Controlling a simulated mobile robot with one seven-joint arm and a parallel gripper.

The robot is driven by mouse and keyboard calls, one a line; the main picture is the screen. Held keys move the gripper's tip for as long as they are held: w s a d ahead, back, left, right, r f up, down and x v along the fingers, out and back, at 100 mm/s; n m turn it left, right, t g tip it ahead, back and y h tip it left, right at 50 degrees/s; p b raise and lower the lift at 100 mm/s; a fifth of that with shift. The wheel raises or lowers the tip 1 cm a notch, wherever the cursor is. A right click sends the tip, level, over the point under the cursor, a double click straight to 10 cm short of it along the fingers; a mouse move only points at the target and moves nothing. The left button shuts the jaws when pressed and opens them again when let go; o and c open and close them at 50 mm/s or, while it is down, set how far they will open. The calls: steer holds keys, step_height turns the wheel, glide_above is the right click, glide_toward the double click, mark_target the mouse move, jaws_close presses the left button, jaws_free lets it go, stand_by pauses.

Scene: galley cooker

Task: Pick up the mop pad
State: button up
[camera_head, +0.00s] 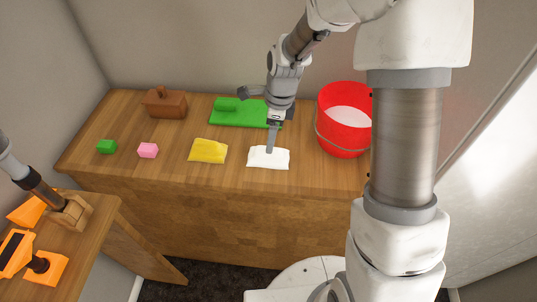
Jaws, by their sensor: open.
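A white, flat, folded pad (260,160), which looks like the mop pad, lies on the wooden counter right of a yellow cloth. My gripper (270,150) points down at its upper middle part, with the fingertips over or touching it; I cannot tell which. The gripper is open, though the gap between the fingers is hard to see from this side. The fingers hide a little of the pad's far edge.
The yellow cloth (208,151) lies left of the pad. A red bucket (338,132) stands close on the right. A green board (230,117) lies behind. Pink (148,151) and green (106,147) blocks and a brown lidded box (165,104) are farther left. Orange items (45,268) occupy the side counter.

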mark_target(279, 159)
steer(key=f, duration=0.5)
steer(key=shift+a, duration=0.4)
steer(key=shift+c, duration=0.3)
jaws_close()
